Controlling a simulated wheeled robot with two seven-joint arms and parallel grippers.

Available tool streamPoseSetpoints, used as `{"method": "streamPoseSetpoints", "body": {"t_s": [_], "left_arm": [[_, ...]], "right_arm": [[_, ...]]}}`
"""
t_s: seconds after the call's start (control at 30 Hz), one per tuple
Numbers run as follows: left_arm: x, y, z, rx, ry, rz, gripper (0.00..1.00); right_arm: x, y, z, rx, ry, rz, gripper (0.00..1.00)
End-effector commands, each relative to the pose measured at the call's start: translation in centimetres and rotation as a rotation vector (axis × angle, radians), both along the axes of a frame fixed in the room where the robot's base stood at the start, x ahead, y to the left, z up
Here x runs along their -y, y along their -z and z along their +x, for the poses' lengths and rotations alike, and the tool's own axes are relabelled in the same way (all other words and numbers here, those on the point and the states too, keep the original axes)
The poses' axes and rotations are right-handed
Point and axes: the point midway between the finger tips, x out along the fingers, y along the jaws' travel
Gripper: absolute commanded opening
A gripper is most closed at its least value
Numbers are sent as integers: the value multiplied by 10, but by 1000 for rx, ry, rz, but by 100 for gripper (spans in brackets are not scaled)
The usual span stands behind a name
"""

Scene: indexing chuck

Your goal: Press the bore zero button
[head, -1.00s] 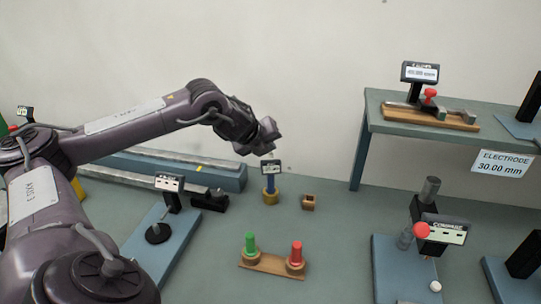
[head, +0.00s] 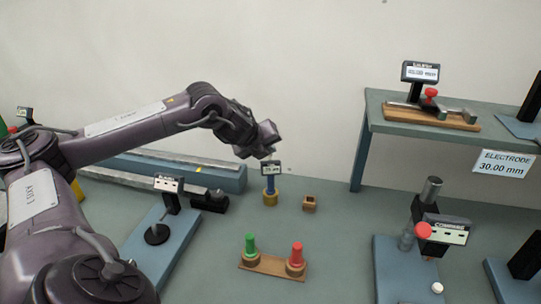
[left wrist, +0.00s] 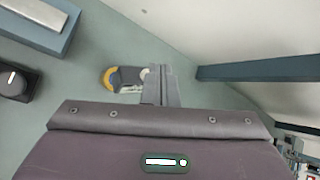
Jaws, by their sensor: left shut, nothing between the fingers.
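The bore gauge (head: 270,184) stands upright on the bench, with a small display head, a blue stem and a yellow ring at its base. In the left wrist view its dark head (left wrist: 130,78) and part of the yellow ring show beside my fingers. A pale round spot by the fingertips may be its button; I cannot tell. My left gripper (head: 267,152) is shut and empty just above the display head. In the left wrist view the shut fingers (left wrist: 160,72) overlap the edge of the head; contact cannot be told.
A small wooden block (head: 310,203) stands right of the gauge. A wooden base with green and red plugs (head: 272,265) lies in front. A dial stand (head: 160,228) is at left, a height gauge (head: 440,232) at right. A raised shelf (head: 385,108) stands at back right.

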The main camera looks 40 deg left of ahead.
Motion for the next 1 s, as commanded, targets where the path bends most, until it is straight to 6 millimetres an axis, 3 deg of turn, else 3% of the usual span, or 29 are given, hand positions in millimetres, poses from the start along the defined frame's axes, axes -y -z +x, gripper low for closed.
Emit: {"method": "streamPoseSetpoints", "body": {"t_s": [0.57, 1.0], "left_arm": [[0, 4, 0, -1, 0, 0, 0], [0, -15, -1, -3, 0, -1, 0]], "right_arm": [[0, 3, 0, 0, 1, 0, 36], [-3, -13, 0, 0, 2, 3, 36]]}}
